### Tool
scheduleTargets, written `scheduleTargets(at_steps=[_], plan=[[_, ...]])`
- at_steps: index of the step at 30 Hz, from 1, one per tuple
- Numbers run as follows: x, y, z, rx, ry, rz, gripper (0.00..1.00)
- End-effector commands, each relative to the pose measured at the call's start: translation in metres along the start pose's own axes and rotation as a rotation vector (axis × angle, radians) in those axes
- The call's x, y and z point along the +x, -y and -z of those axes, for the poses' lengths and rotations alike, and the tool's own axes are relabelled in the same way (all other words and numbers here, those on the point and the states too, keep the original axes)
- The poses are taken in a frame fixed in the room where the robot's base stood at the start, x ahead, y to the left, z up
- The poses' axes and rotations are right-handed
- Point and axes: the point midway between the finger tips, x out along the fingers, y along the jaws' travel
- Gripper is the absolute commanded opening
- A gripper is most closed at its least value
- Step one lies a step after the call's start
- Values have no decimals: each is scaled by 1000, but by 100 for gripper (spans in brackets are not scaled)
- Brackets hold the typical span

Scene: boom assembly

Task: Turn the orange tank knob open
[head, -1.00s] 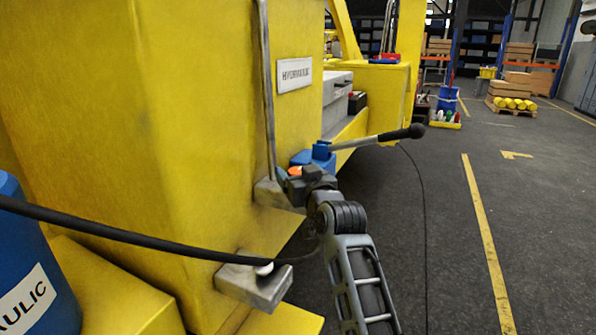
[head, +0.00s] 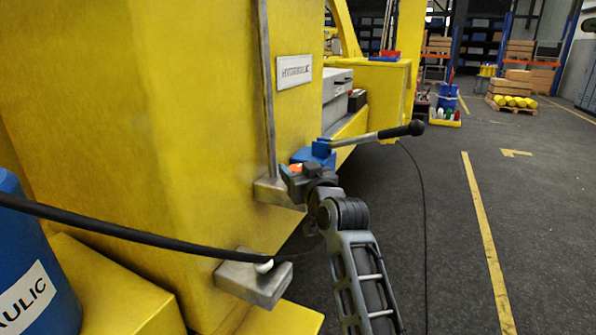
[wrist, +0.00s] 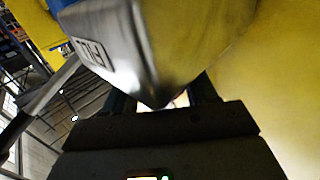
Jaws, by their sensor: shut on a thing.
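The orange tank knob (head: 295,167) shows as a small patch of orange at my gripper's jaws, beside the yellow tank (head: 205,130). My gripper (head: 294,176) is shut on the knob, low at the tank's right side. The arm reaches up to it from the bottom of the head view. In the wrist view, my gripper's dark fingers (wrist: 160,98) go in behind a grey metal block (wrist: 150,50) with a small label. The block hides the fingertips and the knob there, so the knob's turn angle cannot be told.
A blue pump block (head: 318,153) with a black-ended lever (head: 375,137) stands just behind my gripper. A metal pipe (head: 268,95) runs down the tank to a bracket. A black hose (head: 130,235) crosses the lower left to a metal block (head: 253,283).

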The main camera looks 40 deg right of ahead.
Motion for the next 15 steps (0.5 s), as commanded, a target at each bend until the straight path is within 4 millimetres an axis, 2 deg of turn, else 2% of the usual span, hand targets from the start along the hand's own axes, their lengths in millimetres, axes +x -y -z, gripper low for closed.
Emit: scheduleTargets(at_steps=[8,15], plan=[[0,-3,-1,2,-2,102,26],[0,-4,-3,0,-6,258,26]])
